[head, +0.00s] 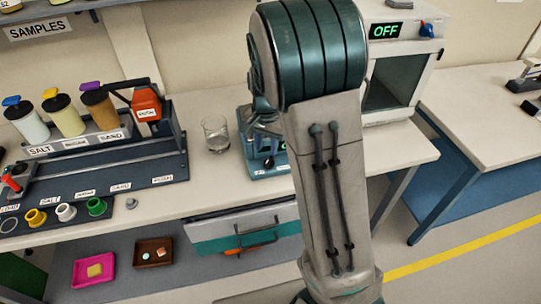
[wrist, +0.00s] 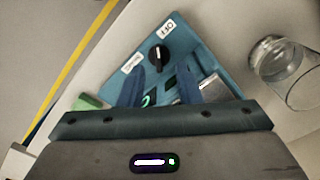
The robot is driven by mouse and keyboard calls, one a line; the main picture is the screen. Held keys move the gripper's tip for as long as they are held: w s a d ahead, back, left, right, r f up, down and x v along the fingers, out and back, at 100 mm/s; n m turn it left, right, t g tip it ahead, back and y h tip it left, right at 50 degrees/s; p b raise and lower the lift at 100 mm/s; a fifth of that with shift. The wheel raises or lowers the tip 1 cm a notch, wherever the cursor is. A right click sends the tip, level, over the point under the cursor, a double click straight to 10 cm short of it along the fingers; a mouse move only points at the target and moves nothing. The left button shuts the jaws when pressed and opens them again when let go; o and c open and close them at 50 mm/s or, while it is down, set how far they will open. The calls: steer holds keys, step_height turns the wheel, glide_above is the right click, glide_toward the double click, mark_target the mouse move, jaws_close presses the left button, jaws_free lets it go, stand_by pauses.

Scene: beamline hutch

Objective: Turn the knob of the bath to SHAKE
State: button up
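The bath (head: 252,163) is a blue unit on the bench, partly hidden behind my arm in the head view. In the wrist view its blue panel (wrist: 188,60) shows a black round knob (wrist: 158,57). A white OFF label (wrist: 167,27) sits above the knob in that view, and a second white label (wrist: 132,62) lies left of it, too small to read surely. The knob's pointer direction is unclear. My gripper (wrist: 159,72) is open, its two fingers apart below the knob in the picture, with nothing seen between them.
A clear glass beaker (wrist: 283,68) stands beside the bath, also in the head view (head: 216,134). A rack of sample bottles (head: 75,140) stands to the left. A white cabinet with an OFF display (head: 386,31) stands right. A drawer handle (head: 256,236) projects below the bench.

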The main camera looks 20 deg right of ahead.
mark_target(268, 161)
steer(key=f, duration=0.5)
steer(key=shift+d+f, duration=0.2)
steer(key=shift+f, duration=0.15)
